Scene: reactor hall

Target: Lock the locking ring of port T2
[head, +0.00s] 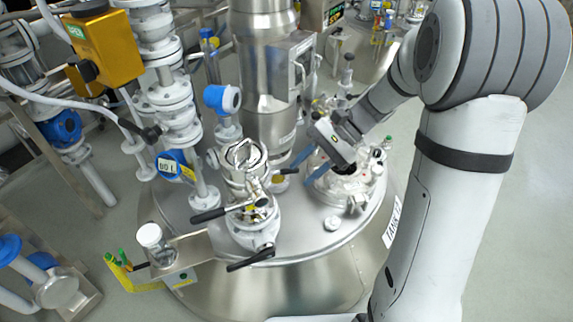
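My gripper (301,172) reaches in from the upper right over the metal tank lid (300,222). Its two blue fingers point down and left and stand apart, with nothing visible between them. They are at the left edge of a cluster of clear and metal port fittings (348,186) on the right of the lid. I cannot read a T2 mark, and I cannot pick out the locking ring; the gripper and arm hide part of this cluster. Whether a finger touches a fitting is not clear.
A clamped port with black handles (250,215) stands left of the gripper. A thick steel column (266,70) rises behind it. A small white cap (331,223) lies on the lid. A side shelf with a jar (154,240) is at the left. The lid's front right is fairly clear.

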